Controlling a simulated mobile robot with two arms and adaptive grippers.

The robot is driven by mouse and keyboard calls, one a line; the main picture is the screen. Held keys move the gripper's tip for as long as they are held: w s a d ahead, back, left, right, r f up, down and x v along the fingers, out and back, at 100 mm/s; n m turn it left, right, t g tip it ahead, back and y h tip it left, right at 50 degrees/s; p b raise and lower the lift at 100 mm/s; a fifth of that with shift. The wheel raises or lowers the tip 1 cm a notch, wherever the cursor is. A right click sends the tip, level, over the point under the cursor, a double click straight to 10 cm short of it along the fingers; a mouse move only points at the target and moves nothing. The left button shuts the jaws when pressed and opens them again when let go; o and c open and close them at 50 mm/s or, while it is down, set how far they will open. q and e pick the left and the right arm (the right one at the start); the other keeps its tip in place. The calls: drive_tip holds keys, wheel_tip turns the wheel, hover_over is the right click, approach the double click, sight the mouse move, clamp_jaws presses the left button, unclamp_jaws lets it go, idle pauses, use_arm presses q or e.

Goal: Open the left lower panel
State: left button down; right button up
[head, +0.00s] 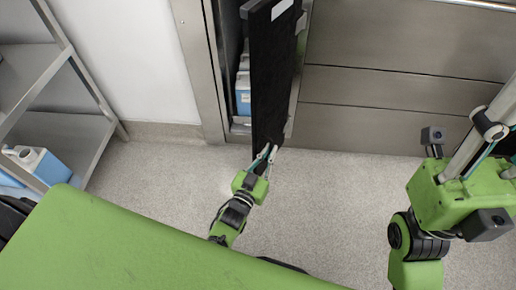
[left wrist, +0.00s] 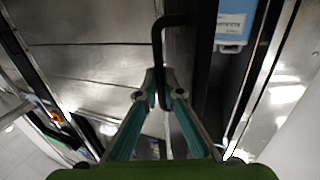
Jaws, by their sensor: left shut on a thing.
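The left lower panel (head: 273,75) is a tall dark door that stands swung out from the steel cabinet front, seen nearly edge-on in the head view. My left gripper (head: 268,152) is at the panel's near lower end. In the left wrist view, the left gripper (left wrist: 160,82) is shut on the panel's black bent handle (left wrist: 157,38), which runs between the fingertips. The open compartment (head: 229,60) left of the panel shows blue and white containers (head: 243,95). One blue container with a white label (left wrist: 232,25) also shows in the wrist view.
Closed steel panels (head: 390,95) fill the front to the right. A metal shelf rack (head: 75,130) stands at the left, with a blue and white jug (head: 40,163). The grey floor (head: 160,170) before the cabinet is clear.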

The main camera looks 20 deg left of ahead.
use_arm(q)
drive_tip(key=shift+w+d+r+y, duration=0.1)
drive_tip(key=shift+d+r+y, duration=0.05)
drive_tip(key=shift+d+y, duration=0.15)
drive_tip(key=shift+a, duration=0.1)
drive_tip(key=c, duration=2.2)
unclamp_jaws()
drive_tip(key=s, duration=0.7)
drive_tip(key=shift+s+a, duration=0.25)
drive_tip(key=shift+a, duration=0.05)
